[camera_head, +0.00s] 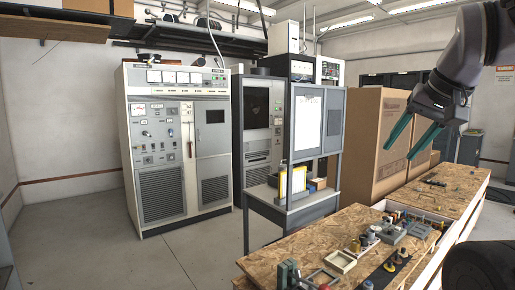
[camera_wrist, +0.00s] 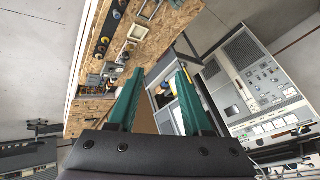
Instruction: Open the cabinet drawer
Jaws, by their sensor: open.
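My gripper (camera_head: 400,153) is at the upper right of the head view, raised above the wood-topped workbench (camera_head: 335,222). Its two green fingers are apart with nothing between them. They also show in the wrist view (camera_wrist: 160,72), pointing toward the room. A grey rack cabinet (camera_head: 180,150) with panels, meters and vent grilles stands at the back left, well away from the gripper. It also shows tilted in the wrist view (camera_wrist: 258,88). A darker grey cabinet (camera_head: 258,115) stands beside it. I cannot tell which front is the drawer; no drawer handle is clear.
Small parts and tools crowd the workbench, including a wooden frame (camera_head: 342,261). A grey stand (camera_head: 292,205) and large cardboard boxes (camera_head: 375,140) are behind it. Clear floor (camera_head: 185,262) lies in front of the rack cabinet. A shelf (camera_head: 55,27) is at upper left.

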